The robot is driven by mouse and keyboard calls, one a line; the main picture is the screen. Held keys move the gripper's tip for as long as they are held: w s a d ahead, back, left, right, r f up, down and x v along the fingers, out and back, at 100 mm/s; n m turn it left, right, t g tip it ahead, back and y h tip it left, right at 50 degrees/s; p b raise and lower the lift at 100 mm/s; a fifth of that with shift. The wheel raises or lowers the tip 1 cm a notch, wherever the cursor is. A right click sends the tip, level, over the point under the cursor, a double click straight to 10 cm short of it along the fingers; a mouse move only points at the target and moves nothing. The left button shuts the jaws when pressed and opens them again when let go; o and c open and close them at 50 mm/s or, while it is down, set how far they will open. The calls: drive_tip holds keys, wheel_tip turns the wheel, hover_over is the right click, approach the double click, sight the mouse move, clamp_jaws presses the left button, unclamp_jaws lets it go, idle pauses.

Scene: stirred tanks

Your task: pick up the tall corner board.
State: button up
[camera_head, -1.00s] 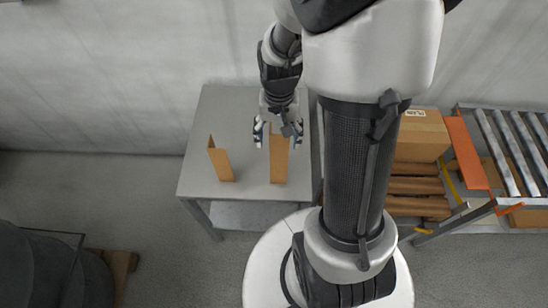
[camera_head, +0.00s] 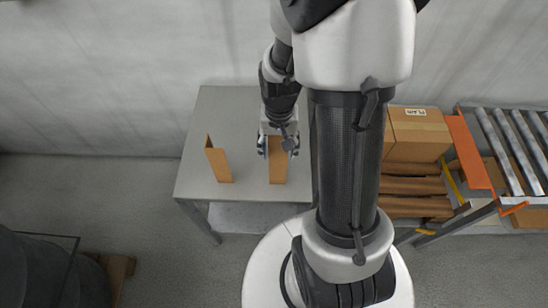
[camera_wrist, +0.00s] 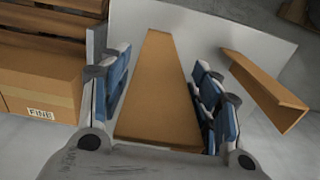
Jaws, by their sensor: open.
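Two brown corner boards stand on a grey table (camera_head: 205,115). The right board (camera_head: 278,165) has my gripper (camera_head: 277,150) at its upper part, with a finger on each side. In the wrist view this board (camera_wrist: 158,95) runs between the blue-padded fingers of my gripper (camera_wrist: 165,95), with a gap showing near the left finger. My gripper is open. The left board (camera_head: 218,160) stands apart, and it shows at the right in the wrist view (camera_wrist: 265,90). Which board is taller is hard to tell from these views.
A cardboard box (camera_head: 418,135) sits on stacked brown boards (camera_head: 415,187) right of the table. A roller conveyor (camera_head: 510,150) with an orange plate (camera_head: 467,150) stands farther right. A wall is behind the table.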

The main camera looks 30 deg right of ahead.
clamp_jaws()
idle(0.5)
idle(0.3)
